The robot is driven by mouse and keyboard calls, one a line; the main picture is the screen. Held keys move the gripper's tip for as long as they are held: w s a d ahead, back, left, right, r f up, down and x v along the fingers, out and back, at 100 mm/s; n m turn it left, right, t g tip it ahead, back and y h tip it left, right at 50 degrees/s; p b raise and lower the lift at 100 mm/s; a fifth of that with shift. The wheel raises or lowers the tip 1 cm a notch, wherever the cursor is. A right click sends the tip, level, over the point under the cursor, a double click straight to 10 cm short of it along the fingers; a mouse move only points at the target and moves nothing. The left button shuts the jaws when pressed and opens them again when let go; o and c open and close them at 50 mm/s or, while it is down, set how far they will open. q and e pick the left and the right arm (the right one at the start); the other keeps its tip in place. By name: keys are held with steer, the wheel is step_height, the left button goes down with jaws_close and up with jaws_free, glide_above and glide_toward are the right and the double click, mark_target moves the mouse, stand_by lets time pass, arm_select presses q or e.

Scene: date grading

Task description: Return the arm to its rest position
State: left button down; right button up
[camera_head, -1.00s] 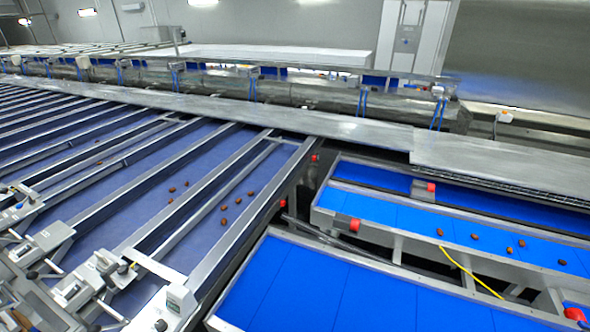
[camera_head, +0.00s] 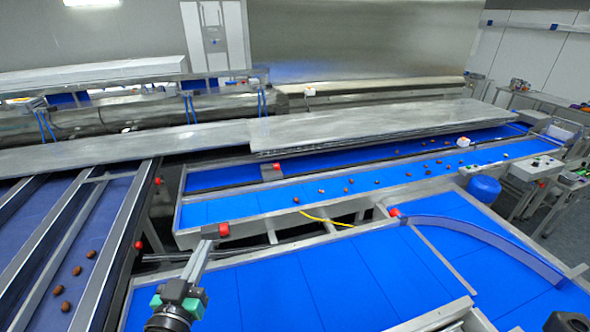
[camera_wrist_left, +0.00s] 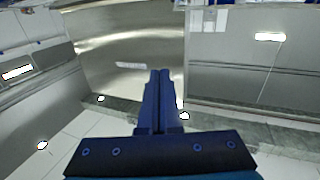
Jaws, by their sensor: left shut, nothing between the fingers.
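My left gripper (camera_head: 204,246) shows at the lower left of the head view, pointing up and away from me. Its dark and green wrist is at the bottom edge. It is over the conveyor area, with no date in it. In the left wrist view the two dark blue fingers (camera_wrist_left: 160,76) lie together, shut and empty.
Blue conveyor belts (camera_head: 330,275) fill the front and middle. Dates (camera_head: 350,189) lie scattered on the middle belt, several more on the left lane (camera_head: 98,215). A steel cover (camera_head: 350,130) crosses behind. A blue drum (camera_head: 484,189) and control box (camera_head: 538,168) stand at the right.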

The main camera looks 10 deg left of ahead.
arm_select(q)
step_height(320, 180, up, 16)
steer(key=s+d+t+h, duration=0.1)
steer(key=s+d+t, duration=0.1)
steer(key=d+t, duration=0.15)
steer(key=s+r+t+h, duration=0.1)
steer(key=s+r+t, duration=0.2)
steer(key=s+r, duration=0.4)
steer(key=s+d+r+m+t+h, duration=0.1)
steer(key=s+r+t, duration=0.2)
steer(key=r, duration=1)
steer(key=s, duration=0.3)
steer(key=shift+s+d+m, duration=0.2)
steer(key=shift+s+m, duration=0.1)
steer(key=shift+s, duration=0.1)
